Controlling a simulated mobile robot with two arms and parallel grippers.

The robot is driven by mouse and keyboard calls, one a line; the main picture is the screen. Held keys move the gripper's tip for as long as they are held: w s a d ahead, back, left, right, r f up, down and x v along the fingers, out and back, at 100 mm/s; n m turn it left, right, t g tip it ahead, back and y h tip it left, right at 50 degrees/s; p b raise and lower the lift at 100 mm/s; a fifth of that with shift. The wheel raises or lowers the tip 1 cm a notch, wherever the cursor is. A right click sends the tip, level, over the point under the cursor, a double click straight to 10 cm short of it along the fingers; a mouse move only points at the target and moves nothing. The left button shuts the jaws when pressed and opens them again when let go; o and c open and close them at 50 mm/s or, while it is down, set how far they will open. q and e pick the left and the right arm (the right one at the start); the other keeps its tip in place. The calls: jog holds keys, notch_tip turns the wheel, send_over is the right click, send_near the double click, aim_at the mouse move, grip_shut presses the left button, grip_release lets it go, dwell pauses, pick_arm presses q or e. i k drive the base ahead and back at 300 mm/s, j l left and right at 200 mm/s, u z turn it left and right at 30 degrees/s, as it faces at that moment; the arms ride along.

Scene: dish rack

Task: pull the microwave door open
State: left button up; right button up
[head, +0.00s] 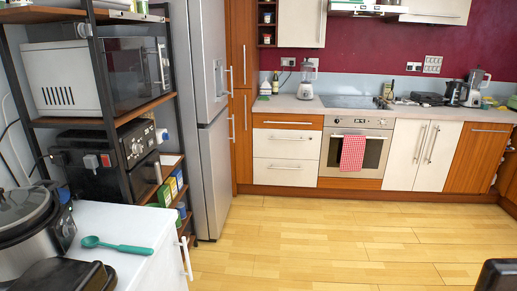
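The microwave (62,82) stands on the upper shelf of a dark-framed rack at the left. It has a white body and a dark front door (130,75) that faces right and looks shut. A handle (162,66) runs upright along the far edge of the door. The rack's black post hides part of the microwave's near front edge.
A black oven-like appliance (110,160) sits on the shelf below. A white cabinet (120,225) with a green spoon (115,245) and a slow cooker (32,220) stands in front of the rack. A steel fridge (203,60) stands just beyond it. The wooden floor (320,240) is clear.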

aim_at(131, 75)
jog(key=i+u, duration=0.25)
jog(key=i, duration=0.2)
jog(key=i+l+u, duration=0.25)
jog(key=i, duration=0.15)
jog(key=i+l+u, duration=0.2)
jog(key=i, duration=0.25)
